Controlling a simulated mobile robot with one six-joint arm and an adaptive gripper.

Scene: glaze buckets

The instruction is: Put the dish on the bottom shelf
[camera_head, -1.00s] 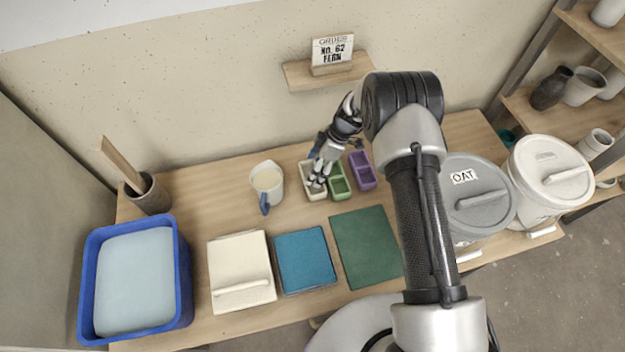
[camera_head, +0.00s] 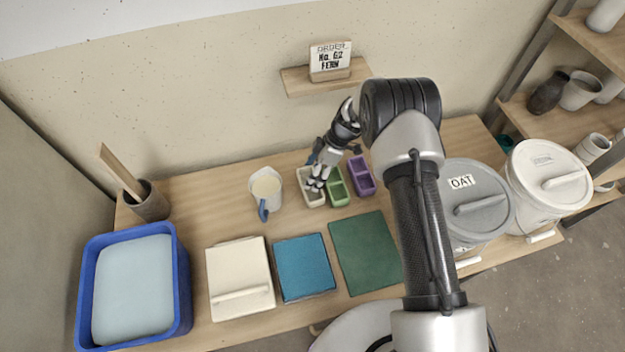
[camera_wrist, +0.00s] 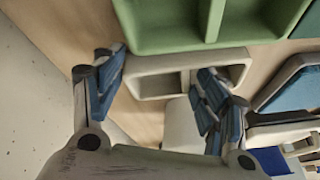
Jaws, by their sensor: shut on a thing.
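The cream two-compartment dish (camera_head: 309,199) stands on the table, left of a green dish (camera_head: 339,191) and a purple dish (camera_head: 360,174). My gripper (camera_head: 317,181) is down at the cream dish and shut on it. In the wrist view my gripper's blue-padded fingers (camera_wrist: 160,88) lie on either side of part of the cream dish (camera_wrist: 158,84), with the green dish (camera_wrist: 165,45) just beyond it. The exact finger contact is partly hidden. At the right stands a wooden shelf unit; a low board (camera_head: 585,205) of it shows partly behind the bucket.
A jug with a blue handle (camera_head: 266,188) stands close left of the dish. Cream, blue and green slabs (camera_head: 365,255) lie in front. An OAT bucket (camera_head: 475,205) and a white bucket (camera_head: 545,180) stand between the dishes and the shelves. A blue tub (camera_head: 182,290) is far left.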

